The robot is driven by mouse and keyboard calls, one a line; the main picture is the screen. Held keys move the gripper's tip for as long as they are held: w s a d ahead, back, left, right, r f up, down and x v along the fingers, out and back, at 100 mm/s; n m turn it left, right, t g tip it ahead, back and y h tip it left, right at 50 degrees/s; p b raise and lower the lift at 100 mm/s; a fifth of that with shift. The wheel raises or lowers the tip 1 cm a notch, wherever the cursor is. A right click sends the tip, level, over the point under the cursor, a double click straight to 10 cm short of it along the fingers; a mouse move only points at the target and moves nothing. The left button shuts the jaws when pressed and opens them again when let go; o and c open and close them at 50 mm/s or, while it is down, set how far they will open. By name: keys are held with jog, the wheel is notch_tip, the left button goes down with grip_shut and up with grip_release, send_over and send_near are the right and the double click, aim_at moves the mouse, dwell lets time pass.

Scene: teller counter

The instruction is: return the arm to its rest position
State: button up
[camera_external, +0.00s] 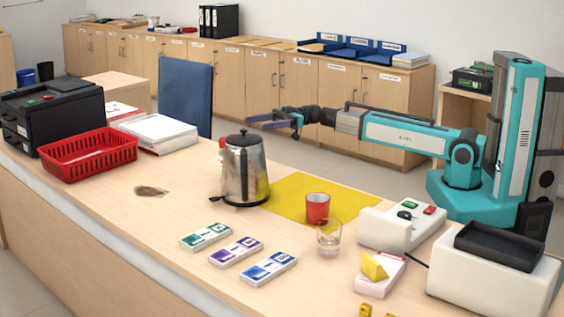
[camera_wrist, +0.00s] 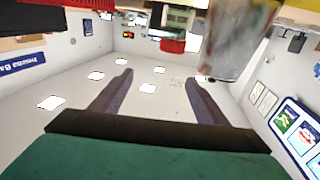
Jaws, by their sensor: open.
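My teal arm (camera_external: 405,133) stretches left from its column on the right, level and above the back of the counter. My gripper (camera_external: 274,123) is at its end, in the air behind and above the kettle, with nothing seen in it. In the wrist view my gripper (camera_wrist: 158,90) shows two dark purple fingers spread wide apart with an empty gap. The wrist picture appears upside down, with the room's ceiling and lights behind the fingers.
A steel kettle (camera_external: 242,170) stands near my gripper. A red mug (camera_external: 317,207) and a clear glass (camera_external: 329,238) stand by a yellow mat (camera_external: 350,206). A red basket (camera_external: 88,152) is at left. A blue chair (camera_external: 186,95) stands behind the counter.

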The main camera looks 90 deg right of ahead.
jog(key=s+d+f+m+g+h+p, duration=0.2)
jog(key=s+d+f+p, duration=0.15)
jog(key=d+f, duration=0.45)
jog(key=s+d+f+m+g+h+p, duration=0.2)
jog(key=s+d+f+g, duration=0.3)
jog(key=f, duration=0.6)
jog(key=s+a+f+m+g+p, duration=0.1)
jog(key=s+a+f+g, duration=0.35)
jog(key=a+f, duration=0.75)
jog(key=s+a+f+m+g+p, duration=0.1)
jog(key=s+a+f+g+p, duration=0.1)
jog(key=s+a+f, duration=0.8)
jog(key=s+a+f+g+h, duration=0.2)
jog(key=s+f, duration=0.2)
jog(key=s, duration=0.4)
jog(key=s+a+f+g+h+p, duration=0.1)
jog(key=s+a+f+g+h, duration=0.1)
jog(key=s, duration=0.5)
jog(key=s+a+f+g+h+p, duration=0.1)
jog(key=s+a+f+g+h, duration=0.1)
jog(key=s+f, duration=0.4)
jog(key=shift+s+a+f+m+g, duration=0.3)
jog(key=shift+s+a+g, duration=0.5)
jog(key=shift+s, duration=0.5)
